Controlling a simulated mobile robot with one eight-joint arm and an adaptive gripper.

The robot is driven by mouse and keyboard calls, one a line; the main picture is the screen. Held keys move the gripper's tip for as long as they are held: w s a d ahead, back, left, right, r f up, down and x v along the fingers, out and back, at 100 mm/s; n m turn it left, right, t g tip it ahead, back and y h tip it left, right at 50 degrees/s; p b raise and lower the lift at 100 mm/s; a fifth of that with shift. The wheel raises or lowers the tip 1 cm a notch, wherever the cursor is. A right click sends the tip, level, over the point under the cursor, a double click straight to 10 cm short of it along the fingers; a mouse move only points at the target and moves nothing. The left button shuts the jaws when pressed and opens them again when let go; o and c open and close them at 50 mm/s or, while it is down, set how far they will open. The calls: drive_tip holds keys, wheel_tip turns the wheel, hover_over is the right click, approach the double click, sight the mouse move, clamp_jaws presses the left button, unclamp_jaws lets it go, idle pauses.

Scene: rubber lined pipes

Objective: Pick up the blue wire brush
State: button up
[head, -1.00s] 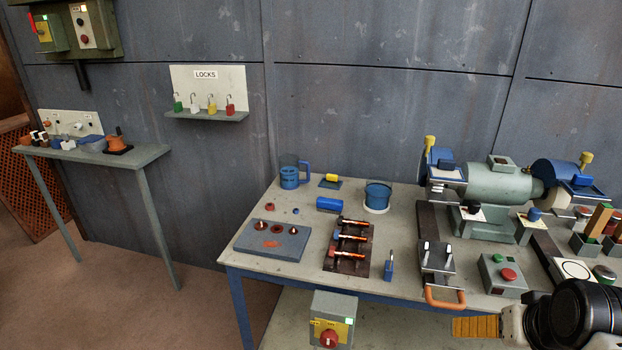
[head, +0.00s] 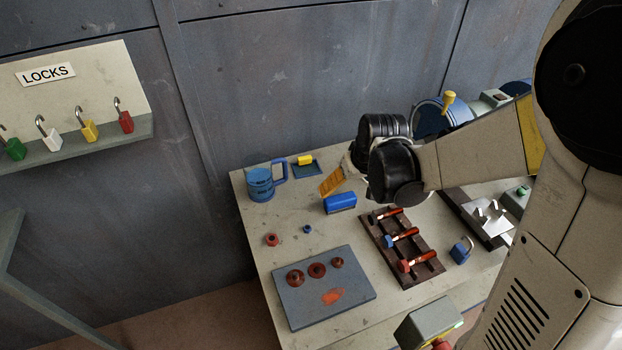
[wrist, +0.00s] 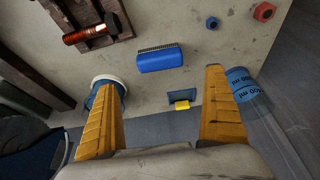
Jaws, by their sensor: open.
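The blue wire brush (head: 340,202) lies on the workbench, a blue block with a dark row of bristles along one side. In the wrist view the brush (wrist: 160,60) lies beyond the fingertips, near the middle of the gap, bristle side facing away. My gripper (wrist: 163,72) is open and empty, its two orange fingers spread wide. In the head view my gripper (head: 330,182) hangs over the bench just behind the brush; one finger shows clearly. It appears apart from the brush.
A grey board (head: 300,310) with red rubber parts lies in front. A blue padlock (head: 461,251) is at right.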

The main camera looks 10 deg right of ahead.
sight(341, 198)
drive_tip(key=x, duration=0.1)
drive_tip(key=b+x, duration=0.1)
drive_tip(key=x, duration=0.2)
drive_tip(key=shift+s+d+f+b, duration=0.1)
drive_tip(key=shift+d+f+b, duration=0.15)
drive_tip(key=shift+d+b, duration=0.1)
drive_tip(key=b+x, duration=0.1)
drive_tip(key=x, duration=0.3)
drive_tip(key=b+x, duration=0.1)
drive_tip(key=x, duration=0.1)
drive_tip(key=shift+a+b, duration=0.35)
drive_tip(key=shift+r, duration=0.1)
drive_tip(key=c, duration=1.1)
